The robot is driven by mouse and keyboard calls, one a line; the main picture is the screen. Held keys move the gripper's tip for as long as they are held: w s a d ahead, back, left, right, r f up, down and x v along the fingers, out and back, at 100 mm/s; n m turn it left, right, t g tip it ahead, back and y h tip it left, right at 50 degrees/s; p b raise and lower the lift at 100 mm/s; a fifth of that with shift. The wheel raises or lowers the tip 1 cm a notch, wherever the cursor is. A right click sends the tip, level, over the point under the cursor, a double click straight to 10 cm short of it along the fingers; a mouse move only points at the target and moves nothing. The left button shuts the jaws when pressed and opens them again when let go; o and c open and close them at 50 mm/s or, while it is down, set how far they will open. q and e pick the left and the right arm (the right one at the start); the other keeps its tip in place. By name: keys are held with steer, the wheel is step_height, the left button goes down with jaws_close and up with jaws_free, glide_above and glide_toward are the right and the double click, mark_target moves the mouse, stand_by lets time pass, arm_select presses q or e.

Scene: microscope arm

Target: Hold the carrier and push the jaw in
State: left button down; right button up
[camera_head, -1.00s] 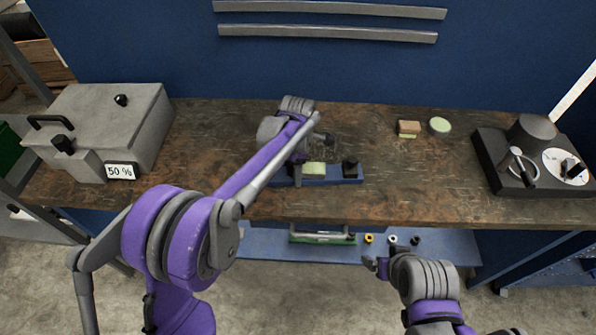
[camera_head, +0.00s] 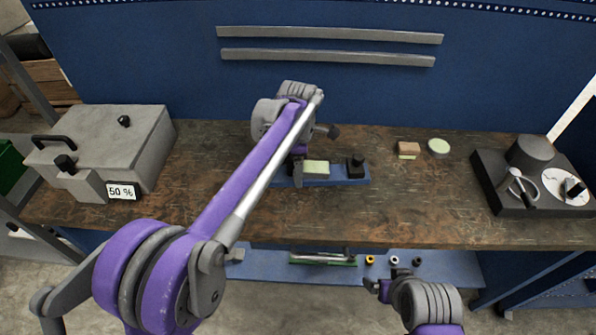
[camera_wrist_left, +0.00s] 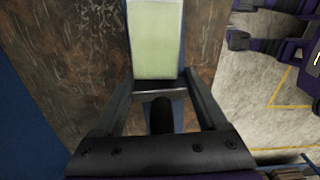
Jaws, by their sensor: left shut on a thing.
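The blue carrier (camera_head: 340,175) is over the brown workbench, with a pale green block (camera_head: 317,167) on it and a black jaw with a knob (camera_head: 356,167) at its right end. Whether the carrier touches the bench is unclear. My left gripper (camera_head: 298,170) is shut at the carrier's left end, beside the block. In the left wrist view the fingers (camera_wrist_left: 165,95) close around a dark post, with the green block (camera_wrist_left: 154,40) just beyond. My right gripper (camera_head: 376,287) is below the bench's front edge, away from the carrier; its finger opening is too small to judge.
A grey box with a 50 % display (camera_head: 122,191) stands at the left. A black device (camera_head: 502,194) stands far right. The bench front middle is clear.

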arm_select(q)
steer(key=b, duration=0.5)
glide_above(298, 200)
steer(key=shift+w+f, duration=0.1)
steer(key=shift+f, duration=4.3)
arm_select(e)
steer(key=shift+s+f, duration=0.25)
steer(key=shift+f, duration=0.65)
steer(key=shift+s+f, duration=0.25)
steer(key=shift+f, duration=0.7)
steer(key=shift+s+f, duration=0.25)
steer(key=shift+f, duration=0.65)
arm_select(q)
steer(key=shift+f, duration=0.65)
arm_select(e)
steer(key=shift+f, duration=0.35)
steer(key=shift+s, duration=0.1)
